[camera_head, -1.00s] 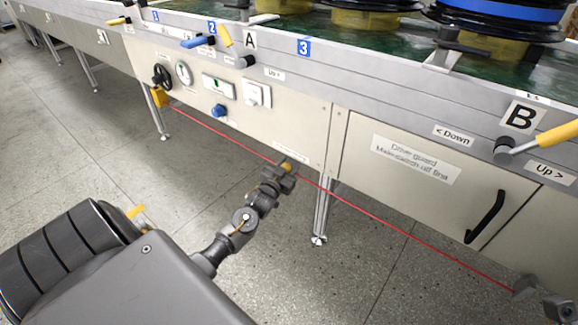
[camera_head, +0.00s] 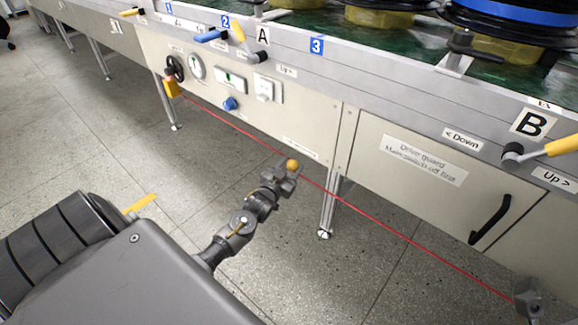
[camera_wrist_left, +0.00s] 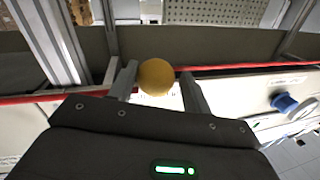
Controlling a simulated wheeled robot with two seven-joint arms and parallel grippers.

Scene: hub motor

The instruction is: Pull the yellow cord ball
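The yellow ball (camera_head: 292,164) hangs at the red cord (camera_head: 410,240) in front of the machine. My left gripper (camera_head: 285,176) is at the ball, its fingers on either side. In the left wrist view the ball (camera_wrist_left: 156,77) sits between the two fingertips (camera_wrist_left: 158,82). At most a thin gap shows at its right side. I cannot tell whether the fingers press on it. The red cord also crosses the left wrist view behind the fingers (camera_wrist_left: 60,97). My right gripper is not in view.
A metal leg (camera_head: 329,208) stands behind the cord. The guard panel (camera_head: 400,190) has a black handle (camera_head: 490,218). The floor (camera_head: 110,150) is clear.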

